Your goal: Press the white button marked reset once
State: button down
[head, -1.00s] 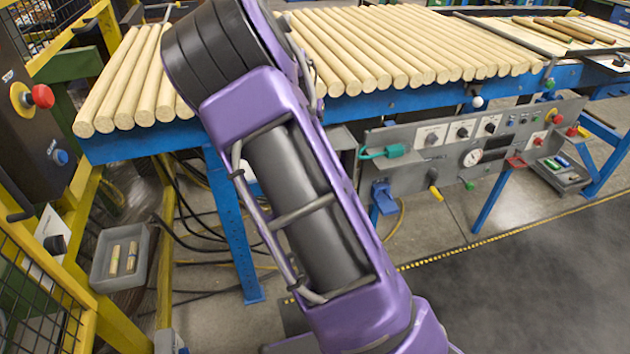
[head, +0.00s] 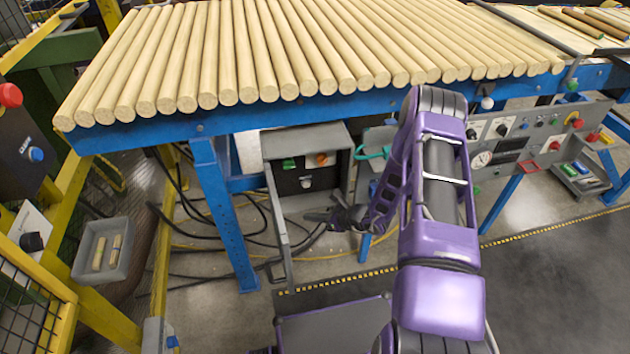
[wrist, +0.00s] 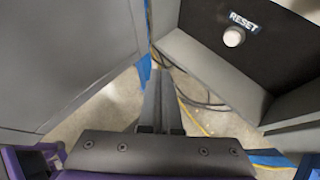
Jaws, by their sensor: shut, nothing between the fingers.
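The white button (head: 306,182) sits low on the black face inside an open grey box under the blue rod table. In the wrist view the round white button (wrist: 234,37) is at the upper right, just below the word RESET (wrist: 243,20). My gripper (head: 318,216) is in front of and below the box opening, between the open door and the table's underside. It is shut and empty. In the wrist view my gripper (wrist: 160,76) points between two grey panels, with the button off to the right of its fingertips and apart from them.
The box's grey door (head: 279,228) hangs open at the left of my gripper. A green button (head: 290,163) and an orange button (head: 321,159) are above the white one. A grey control panel (head: 470,187) stands to the right.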

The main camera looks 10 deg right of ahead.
aim_at(307, 185)
jog(key=d+m+t, duration=0.1)
jog(key=w+d+m+t+h, duration=0.1)
jog(key=m, duration=0.1)
jog(key=shift+f, duration=0.2)
jog(key=shift+w, duration=0.1)
jog(key=shift+w+b, duration=1.85)
jog(key=shift+w, duration=2.5)
jog(key=shift+w+b, duration=0.2)
jog(key=shift+b, duration=0.1)
jog(key=shift+w, duration=0.2)
